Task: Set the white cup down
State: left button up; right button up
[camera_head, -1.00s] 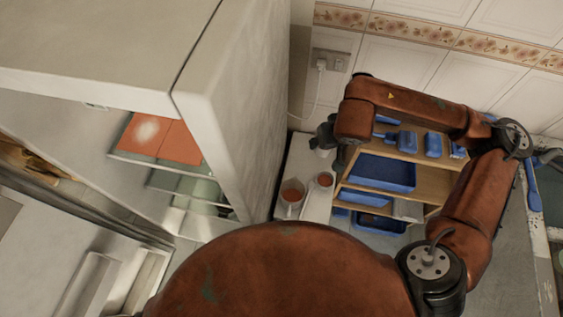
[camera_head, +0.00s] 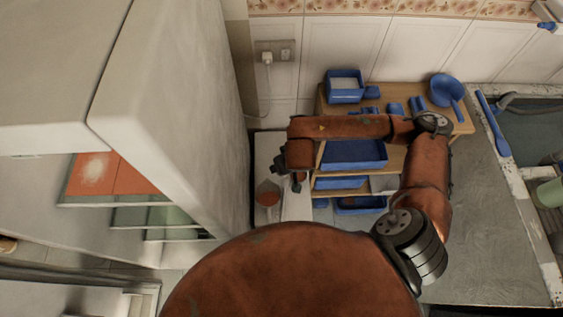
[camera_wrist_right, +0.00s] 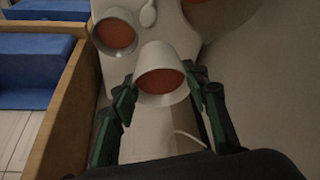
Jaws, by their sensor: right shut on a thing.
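In the right wrist view the white cup (camera_wrist_right: 160,58), with reddish-brown contents, sits between the fingers of my right gripper (camera_wrist_right: 163,98). The gripper is shut on it. The cup is over or on a pale surface (camera_wrist_right: 145,130); I cannot tell whether its base touches. In the head view my right gripper (camera_head: 287,170) is at the counter's left end, by the fridge, and the held cup is hidden there. My left gripper is out of view.
A second white cup (camera_wrist_right: 115,35) stands close to the held one, with a white spoon (camera_wrist_right: 148,14) beside it. A wooden shelf (camera_head: 392,158) with blue trays stands right; the fridge (camera_head: 180,110) rises left.

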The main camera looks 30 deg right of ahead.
jog(key=w+f, duration=0.1)
jog(key=f, duration=0.1)
jog(key=w+d+f+b, duration=0.1)
jog(key=w+f, duration=0.1)
jog(key=w+d+f, duration=0.1)
jog(key=w+f, duration=0.1)
jog(key=shift+w+d+f, duration=0.2)
notch_tip(320, 180, down, 3)
jog(key=shift+w+f+b, duration=0.1)
jog(key=shift+b, duration=0.35)
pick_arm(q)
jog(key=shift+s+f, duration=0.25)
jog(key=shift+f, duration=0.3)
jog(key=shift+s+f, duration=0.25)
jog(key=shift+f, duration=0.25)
pick_arm(e)
jog(key=shift+f, duration=0.1)
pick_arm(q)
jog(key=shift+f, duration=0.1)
pick_arm(e)
jog(key=o, duration=1.4)
jog(key=shift+o, duration=0.2)
